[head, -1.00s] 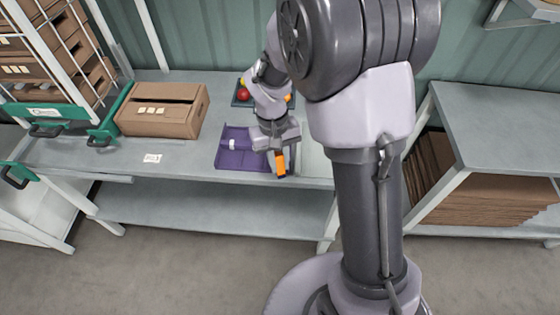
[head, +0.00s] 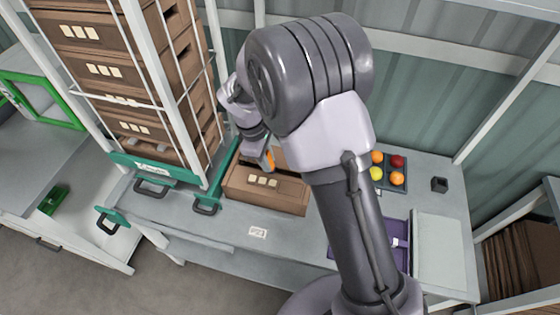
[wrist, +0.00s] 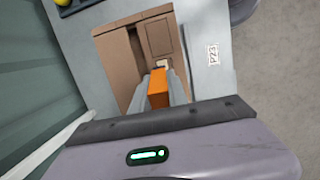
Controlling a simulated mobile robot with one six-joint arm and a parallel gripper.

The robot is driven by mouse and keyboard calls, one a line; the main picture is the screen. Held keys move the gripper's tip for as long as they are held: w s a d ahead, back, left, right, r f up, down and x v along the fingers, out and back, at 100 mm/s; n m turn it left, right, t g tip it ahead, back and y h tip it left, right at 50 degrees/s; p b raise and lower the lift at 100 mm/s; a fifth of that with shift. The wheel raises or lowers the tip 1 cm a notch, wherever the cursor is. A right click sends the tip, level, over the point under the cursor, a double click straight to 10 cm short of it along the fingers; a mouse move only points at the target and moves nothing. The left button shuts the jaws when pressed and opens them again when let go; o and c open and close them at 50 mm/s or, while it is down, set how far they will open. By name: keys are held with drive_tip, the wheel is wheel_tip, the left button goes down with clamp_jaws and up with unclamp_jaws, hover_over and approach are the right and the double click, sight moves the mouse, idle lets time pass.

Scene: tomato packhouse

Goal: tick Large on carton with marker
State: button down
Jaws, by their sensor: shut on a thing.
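The brown carton (head: 262,203) stands on the grey bench in the head view, with several pale boxes in a row on its near side. Their print is too small to read. The carton also shows in the wrist view (wrist: 115,50), below my gripper. My gripper (head: 264,156) is over the carton's back edge in the head view. It is shut on an orange marker, which shows between the fingers in the wrist view (wrist: 158,90).
A caged stack of cartons (head: 110,70) with a green base stands close on the left. A dark tray (head: 386,184) of coloured tomatoes and a purple tray (head: 397,228) lie to the right. A white label (head: 257,232) lies on the bench in front of the carton.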

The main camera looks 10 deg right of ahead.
drive_tip(key=shift+w+a, duration=0.2)
drive_tip(key=f+b, duration=0.4)
drive_tip(key=f, duration=0.1)
drive_tip(key=shift+s+b, duration=0.25)
drive_tip(key=shift+b, duration=0.05)
drive_tip(key=shift+f+b, duration=0.3)
drive_tip(key=shift+f, duration=0.05)
drive_tip(key=shift+f, duration=0.45)
idle(0.8)
drive_tip(key=shift+w+d, duration=0.3)
drive_tip(key=shift+d, duration=0.25)
drive_tip(key=shift+s+a, duration=0.25)
drive_tip(key=shift+a, duration=0.35)
idle(0.3)
drive_tip(key=shift+d+r, duration=0.1)
wheel_tip(320, 180, up, 6)
drive_tip(key=p, duration=0.6)
